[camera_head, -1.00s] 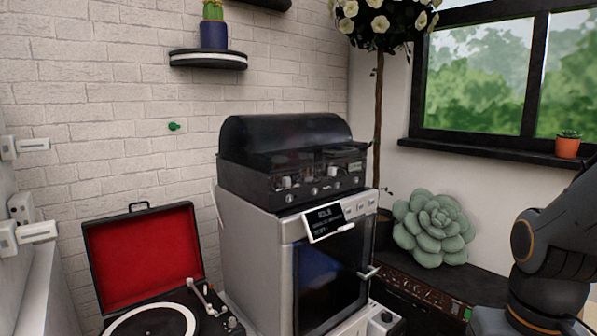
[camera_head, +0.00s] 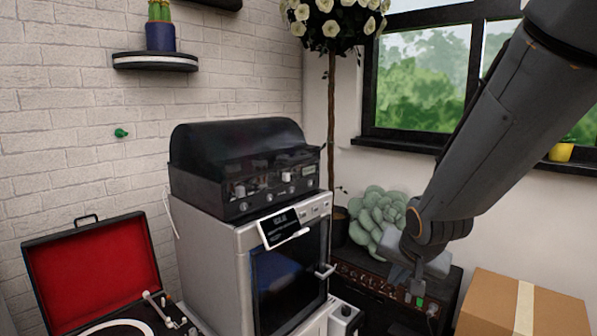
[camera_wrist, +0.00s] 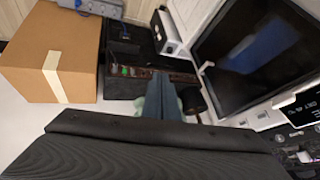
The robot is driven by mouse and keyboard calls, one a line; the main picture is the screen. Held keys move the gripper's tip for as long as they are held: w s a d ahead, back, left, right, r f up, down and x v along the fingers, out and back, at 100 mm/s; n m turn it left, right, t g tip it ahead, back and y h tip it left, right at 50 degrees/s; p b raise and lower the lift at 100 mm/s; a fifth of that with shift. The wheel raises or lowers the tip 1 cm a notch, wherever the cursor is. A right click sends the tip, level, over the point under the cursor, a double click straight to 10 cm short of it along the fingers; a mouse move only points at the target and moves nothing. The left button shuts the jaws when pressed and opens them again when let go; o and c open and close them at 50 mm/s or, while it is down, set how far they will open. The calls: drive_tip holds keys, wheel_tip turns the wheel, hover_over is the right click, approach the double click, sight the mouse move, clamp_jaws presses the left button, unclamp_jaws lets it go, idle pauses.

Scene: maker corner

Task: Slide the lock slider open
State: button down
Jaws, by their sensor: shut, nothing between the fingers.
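I cannot tell for sure which part is the lock slider. A small white bar (camera_head: 301,233) sits on the front of the grey machine, beside its dark label, and shows in the wrist view (camera_wrist: 263,115). A pale handle (camera_head: 325,270) sticks out from the machine's dark door (camera_head: 290,282); the wrist view shows it too (camera_wrist: 205,67). My gripper (camera_head: 418,290) is to the right of the machine, apart from it, in front of the black amplifier. In the wrist view its fingers (camera_wrist: 162,98) are shut and empty.
A cardboard box (camera_head: 500,305) is at the lower right. An open red-lined record player (camera_head: 95,265) is at the left. A potted tree (camera_head: 331,130) stands behind.

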sight(286, 177)
drive_tip(key=w+a+r+m+t+y+p, duration=0.1)
drive_tip(key=w+a+r+m+t+y, duration=0.1)
drive_tip(key=w+a+r+t, duration=0.3)
drive_tip(key=w+a+r+m+y+p, duration=0.1)
drive_tip(key=w+a+r+m+p, duration=0.15)
drive_tip(key=w, duration=0.55)
drive_tip(key=w+a+r+m+t+y+p, duration=0.1)
drive_tip(key=w+a+r+t+y, duration=0.2)
drive_tip(key=a+r+y, duration=0.3)
wheel_tip(286, 177, up, 3)
drive_tip(key=shift+w+a+f+m+y, duration=0.2)
drive_tip(key=shift+w+a+m+y, duration=0.15)
drive_tip(key=shift+a, duration=0.55)
drive_tip(key=p+x, duration=0.1)
drive_tip(key=x, duration=0.8)
drive_tip(key=shift+w+a+p, duration=0.15)
drive_tip(key=shift+w+p, duration=0.1)
drive_tip(key=shift+p, duration=0.15)
drive_tip(key=shift+a, duration=0.3)
drive_tip(key=shift+s+a+r+p, duration=0.1)
drive_tip(key=shift+s+a+p, duration=0.45)
drive_tip(key=shift+s, duration=0.4)
drive_tip(key=shift+s+a, duration=0.45)
drive_tip(key=shift+s, duration=0.05)
